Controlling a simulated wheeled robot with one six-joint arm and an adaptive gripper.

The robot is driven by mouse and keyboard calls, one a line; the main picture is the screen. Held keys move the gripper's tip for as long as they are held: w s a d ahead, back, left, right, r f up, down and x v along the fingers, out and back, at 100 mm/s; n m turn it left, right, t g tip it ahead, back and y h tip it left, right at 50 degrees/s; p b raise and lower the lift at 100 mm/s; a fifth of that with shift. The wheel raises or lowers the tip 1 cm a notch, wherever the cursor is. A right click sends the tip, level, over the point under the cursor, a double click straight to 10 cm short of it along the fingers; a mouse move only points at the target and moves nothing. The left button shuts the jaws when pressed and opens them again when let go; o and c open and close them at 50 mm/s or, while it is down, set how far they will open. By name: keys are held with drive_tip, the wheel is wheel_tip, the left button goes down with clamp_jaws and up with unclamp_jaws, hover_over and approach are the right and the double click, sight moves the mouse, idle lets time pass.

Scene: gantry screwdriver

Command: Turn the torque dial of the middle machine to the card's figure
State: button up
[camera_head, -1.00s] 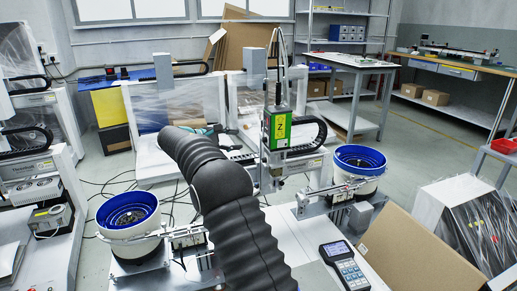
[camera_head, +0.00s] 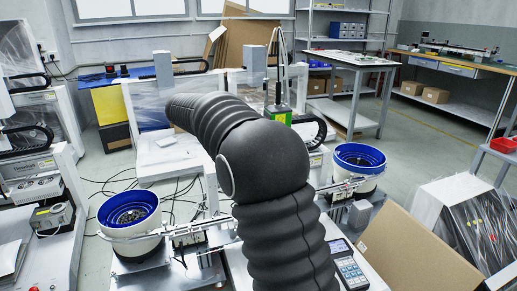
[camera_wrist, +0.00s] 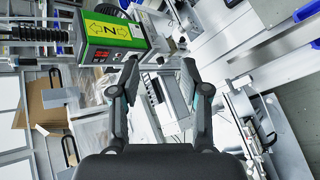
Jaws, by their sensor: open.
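Contact cannot be told. I cannot make out the torque dial or the card. My gripper is hidden in the head view.
Blue bowl feeders stand left (camera_head: 130,212) and right (camera_head: 359,158) of my arm. A handheld keypad (camera_head: 347,266) lies on the front right bench, beside a leaning cardboard sheet (camera_head: 420,255). Cables trail over the floor at left. Open floor shows at the right.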

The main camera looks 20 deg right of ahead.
drive_tip(key=s+r+m+y, duration=0.1)
drive_tip(key=s+m+y, duration=0.1)
drive_tip(key=s, duration=1)
drive_tip(key=shift+r+y+p, duration=0.4)
drive_tip(key=shift+y+p, duration=0.05)
drive_tip(key=shift+y, duration=0.15)
